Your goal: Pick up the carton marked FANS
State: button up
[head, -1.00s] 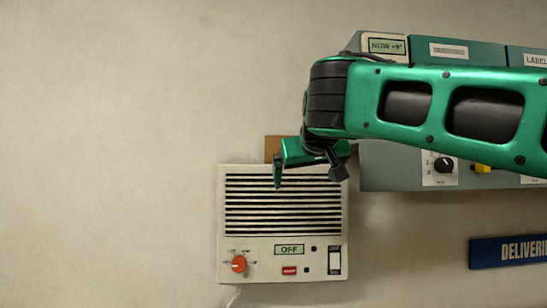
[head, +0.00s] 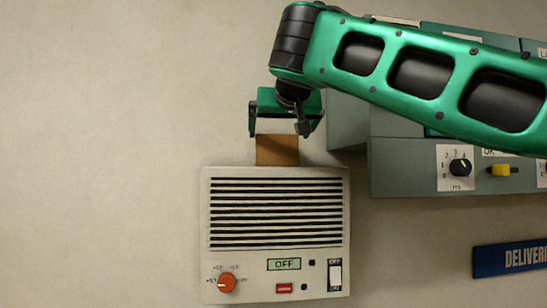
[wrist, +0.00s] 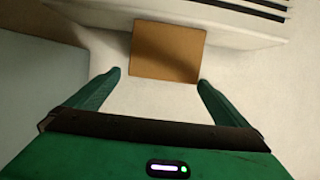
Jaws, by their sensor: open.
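A plain brown carton (head: 277,150) shows just above the top edge of the white slatted unit in the head view. I see no FANS marking on the faces in view. It also shows in the wrist view (wrist: 168,52), beyond my fingertips and roughly centred between them. My green gripper (head: 277,131) is open and empty, with one finger to each side of the carton's upper part in the head view. In the wrist view the fingertips (wrist: 159,78) stop near the carton's near edge. I cannot tell whether they touch it.
The white unit (head: 276,258) has a red-orange knob and a display reading OFF. To the right are grey-green cabinets (head: 400,182) with knobs and a yellow switch, partly hidden by my arm. A blue DELIVERI... sign (head: 508,258) is lower right. The left side is bare.

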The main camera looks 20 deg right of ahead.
jog(key=shift+a+x, duration=0.1)
jog(key=shift+x, duration=1.2)
jog(key=shift+a+x, duration=0.15)
jog(key=shift+x, duration=1.15)
jog(key=shift+w+r, duration=0.1)
jog(key=shift+r, duration=0.1)
jog(key=c, duration=1.2)
